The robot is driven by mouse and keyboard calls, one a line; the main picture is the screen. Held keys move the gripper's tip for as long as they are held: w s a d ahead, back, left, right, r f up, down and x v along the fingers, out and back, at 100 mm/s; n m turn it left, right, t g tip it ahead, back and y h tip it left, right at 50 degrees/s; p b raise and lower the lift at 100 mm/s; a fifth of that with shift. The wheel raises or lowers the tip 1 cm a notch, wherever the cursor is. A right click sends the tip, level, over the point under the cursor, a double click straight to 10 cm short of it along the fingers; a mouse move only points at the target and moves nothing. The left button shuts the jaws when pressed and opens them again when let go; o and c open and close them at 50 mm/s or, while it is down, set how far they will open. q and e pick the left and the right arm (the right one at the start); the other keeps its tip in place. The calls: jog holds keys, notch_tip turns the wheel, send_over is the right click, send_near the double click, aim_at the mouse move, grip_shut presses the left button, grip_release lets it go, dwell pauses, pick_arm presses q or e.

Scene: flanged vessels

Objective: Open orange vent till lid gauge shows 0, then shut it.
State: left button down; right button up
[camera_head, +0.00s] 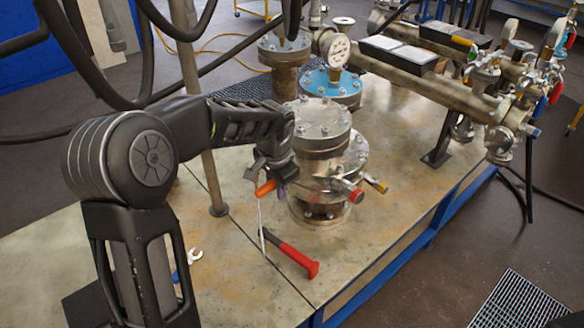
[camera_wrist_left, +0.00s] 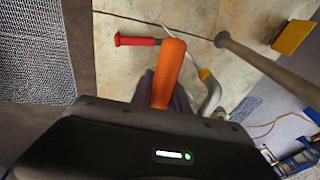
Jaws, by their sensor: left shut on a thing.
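The steel vessel (camera_head: 322,140) with a bolted lid stands upright on the table. My left gripper (camera_head: 272,180) is at its left side, shut on the orange vent handle (camera_head: 265,188). The orange handle also shows in the left wrist view (camera_wrist_left: 169,68), sticking out beyond the dark fingertips (camera_wrist_left: 163,98). Where the handle joins the vessel is hidden behind my gripper. A round white-faced gauge (camera_head: 340,52) stands above the blue lid (camera_head: 331,84) of the vessel behind; its reading is too small to tell. My right gripper is in neither view.
A post (camera_head: 205,150) rises behind my left arm. Piping with valves fills the right back.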

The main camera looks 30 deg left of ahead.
pick_arm(q)
jog(key=shift+s+a+r+g+y+p, duration=0.15)
jog(key=shift+r+g+p, duration=0.1)
jog(key=shift+g+p, duration=0.2)
jog(key=shift+s+d+r+g+y+p, duration=0.1)
jog(key=shift+r+g+y+p, duration=0.1)
jog(key=shift+g+p, duration=0.25)
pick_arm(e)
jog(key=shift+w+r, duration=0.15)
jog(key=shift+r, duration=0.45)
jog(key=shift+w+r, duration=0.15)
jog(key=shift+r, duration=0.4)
pick_arm(q)
jog(key=c, duration=1.3)
grip_release()
jog(key=shift+o, duration=0.2)
jog(key=r, duration=0.2)
jog(key=d+r+b, duration=0.1)
jog(key=r, duration=0.4)
jog(key=shift+s+d+r, duration=0.2)
jog(key=shift+r, duration=0.05)
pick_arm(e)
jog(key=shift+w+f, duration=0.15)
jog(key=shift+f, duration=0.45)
